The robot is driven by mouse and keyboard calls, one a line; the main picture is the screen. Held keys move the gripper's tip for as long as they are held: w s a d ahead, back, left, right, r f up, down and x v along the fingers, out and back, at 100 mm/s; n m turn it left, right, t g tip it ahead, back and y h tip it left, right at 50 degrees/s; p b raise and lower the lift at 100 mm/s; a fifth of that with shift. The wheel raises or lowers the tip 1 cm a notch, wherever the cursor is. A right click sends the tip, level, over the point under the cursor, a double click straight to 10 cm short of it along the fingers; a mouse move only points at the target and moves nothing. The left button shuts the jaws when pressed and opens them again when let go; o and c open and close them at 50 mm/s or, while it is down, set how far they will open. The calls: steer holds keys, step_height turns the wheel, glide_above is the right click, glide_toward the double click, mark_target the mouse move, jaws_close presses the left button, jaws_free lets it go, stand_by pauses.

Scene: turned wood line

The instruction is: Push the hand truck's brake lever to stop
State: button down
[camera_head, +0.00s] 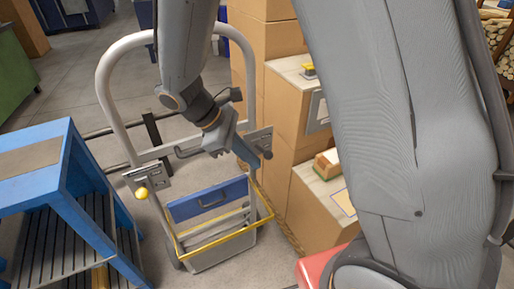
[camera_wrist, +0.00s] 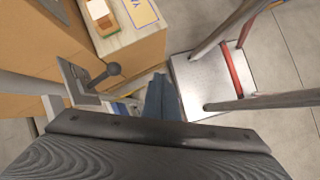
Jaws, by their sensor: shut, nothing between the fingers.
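The hand truck (camera_head: 104,75) has a pale grey tubular frame with a plate on each side. A lever with a yellow knob (camera_head: 141,193) is at the left plate. A lever with a dark knob (camera_head: 267,155) is at the right plate and also shows in the wrist view (camera_wrist: 114,70). I cannot read which one is the brake lever. My gripper (camera_head: 248,154) is shut and empty close beside the dark knob. In the wrist view its fingertips (camera_wrist: 163,90) point past the knob, with a gap between them and it.
A blue slatted bench (camera_head: 75,180) stands at the left. Cardboard boxes (camera_head: 270,45) stack behind and to the right. A red surface (camera_head: 315,268) is at the bottom. The wrist view shows a stool-like piece (camera_wrist: 190,75).

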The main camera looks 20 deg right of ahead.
mark_target(264, 155)
steer(key=w+a+r+n+t+h+p, duration=0.2)
steer(key=w+a+n+t+h, duration=0.1)
steer(key=a+n, duration=0.4)
steer(key=w+h, duration=0.1)
steer(key=w, duration=0.1)
steer(key=shift+w+a+t, duration=0.3)
steer(key=shift+w+a, duration=0.05)
steer(key=shift+a, duration=0.05)
steer(key=p+x, duration=0.4)
steer(key=x, duration=1)
steer(key=shift+d, duration=0.15)
